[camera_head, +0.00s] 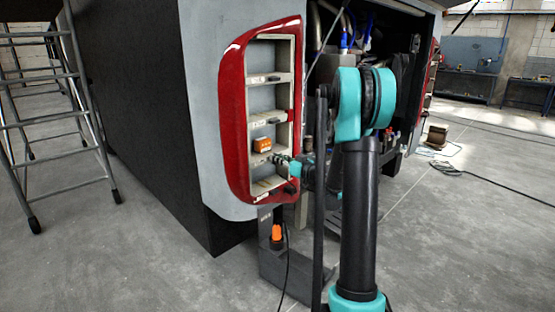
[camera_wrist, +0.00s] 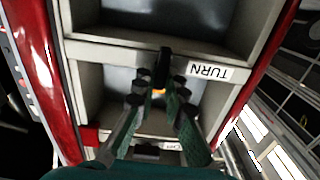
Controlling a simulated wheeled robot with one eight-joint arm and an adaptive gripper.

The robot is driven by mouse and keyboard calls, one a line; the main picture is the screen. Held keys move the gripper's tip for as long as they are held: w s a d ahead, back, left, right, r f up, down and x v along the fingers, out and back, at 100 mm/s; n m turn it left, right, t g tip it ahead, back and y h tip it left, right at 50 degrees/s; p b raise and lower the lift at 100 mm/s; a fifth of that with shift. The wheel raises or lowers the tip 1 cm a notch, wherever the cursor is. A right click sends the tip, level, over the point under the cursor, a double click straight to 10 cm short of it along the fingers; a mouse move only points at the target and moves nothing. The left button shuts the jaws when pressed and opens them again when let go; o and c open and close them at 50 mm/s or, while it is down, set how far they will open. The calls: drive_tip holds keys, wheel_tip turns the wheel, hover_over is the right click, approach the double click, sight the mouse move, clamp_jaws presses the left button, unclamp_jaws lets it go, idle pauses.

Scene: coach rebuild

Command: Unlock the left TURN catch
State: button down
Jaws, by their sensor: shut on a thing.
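The left tail-light housing (camera_head: 236,98) is a tall red frame with several open compartments, at the rear corner of the coach. In the wrist view, a black TURN catch (camera_wrist: 163,62) stands on the pale crossbar beside the white TURN label (camera_wrist: 208,72), which appears upside down. My gripper (camera_wrist: 160,88) has its two fingers closed in on the catch from both sides; the fingers partly hide it. In the head view my gripper (camera_head: 283,163) reaches into the lower part of the housing, and the catch is too small to make out there.
Other dark catches (camera_head: 257,79) sit on the crossbars above. The open engine bay (camera_head: 335,40) is to the right of the housing. A ladder (camera_head: 50,110) stands at the left; grey floor lies clear between.

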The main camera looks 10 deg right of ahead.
drive_tip(key=shift+w+d+f+m, duration=0.1)
drive_tip(key=shift+d+f+m, duration=0.1)
drive_tip(key=shift+m, duration=2.65)
drive_tip(key=shift+w+d+f+m, duration=0.1)
drive_tip(key=shift+d+f+m, duration=0.1)
drive_tip(key=shift+m, duration=2.7)
drive_tip(key=shift+w+d+f+m, duration=0.1)
drive_tip(key=shift+f+m, duration=0.1)
drive_tip(key=shift+m, duration=2.65)
drive_tip(key=c, duration=1.6)
unclamp_jaws()
drive_tip(key=v, duration=1.2)
